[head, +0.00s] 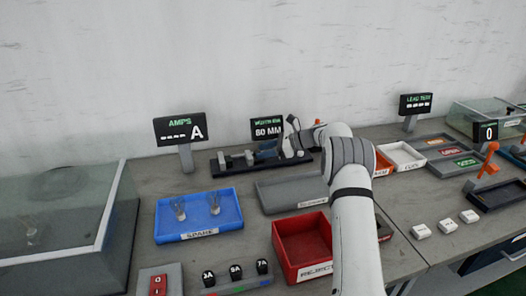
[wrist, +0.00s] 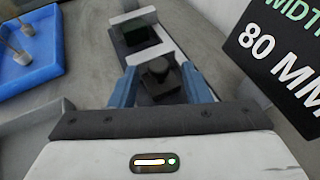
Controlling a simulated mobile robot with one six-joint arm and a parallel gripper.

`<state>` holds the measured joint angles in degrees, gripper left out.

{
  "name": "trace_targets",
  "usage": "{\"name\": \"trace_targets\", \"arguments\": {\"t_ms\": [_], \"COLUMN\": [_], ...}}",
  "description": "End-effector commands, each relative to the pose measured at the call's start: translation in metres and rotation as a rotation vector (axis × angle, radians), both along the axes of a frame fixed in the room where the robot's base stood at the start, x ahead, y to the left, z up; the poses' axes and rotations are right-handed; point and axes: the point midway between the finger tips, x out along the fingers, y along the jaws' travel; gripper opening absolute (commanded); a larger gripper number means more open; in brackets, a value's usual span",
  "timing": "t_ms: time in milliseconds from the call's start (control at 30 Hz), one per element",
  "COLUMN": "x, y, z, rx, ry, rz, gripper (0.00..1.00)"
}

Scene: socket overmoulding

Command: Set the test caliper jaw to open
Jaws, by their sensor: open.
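The test caliper (head: 222,163) is a dark rail with light grey jaw blocks at the back of the bench, below a display (head: 267,128) reading 60 or 80 MM. In the wrist view the display (wrist: 275,45) reads 80 MM. The caliper's light jaw block (wrist: 133,22) and a dark knob (wrist: 158,76) on the slide also show there. My gripper (wrist: 159,88) is open, with one blue finger on each side of the knob. I cannot tell whether the fingers touch it. In the head view my gripper (head: 267,150) is over the caliper, partly hidden by my arm.
A blue tray (head: 170,238) with two small pieces stands front left of the caliper, and a grey tray (head: 268,206) in front. A red reject bin (head: 283,262) lies nearer. An AMPS display (head: 180,130) stands at the caliper's left. A glass-covered box (head: 60,220) fills the left.

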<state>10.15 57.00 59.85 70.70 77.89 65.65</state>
Motion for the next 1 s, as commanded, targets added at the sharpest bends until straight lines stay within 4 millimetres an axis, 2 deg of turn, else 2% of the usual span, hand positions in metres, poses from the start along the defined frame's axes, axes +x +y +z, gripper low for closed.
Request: {"name": "trace_targets", "arguments": {"t_ms": [500, 667, 900, 1000], "x": [-0.015, -0.016, -0.016, -0.020], "y": [-0.065, -0.071, -0.071, -0.068], "z": [0.027, 0.029, 0.030, 0.036], "rx": [-0.001, 0.000, -0.001, -0.018], "ry": [-0.001, -0.001, -0.001, -0.012], "rz": [-0.003, -0.002, -0.002, 0.006], "gripper": [0.43, 0.43, 0.43, 0.43]}}
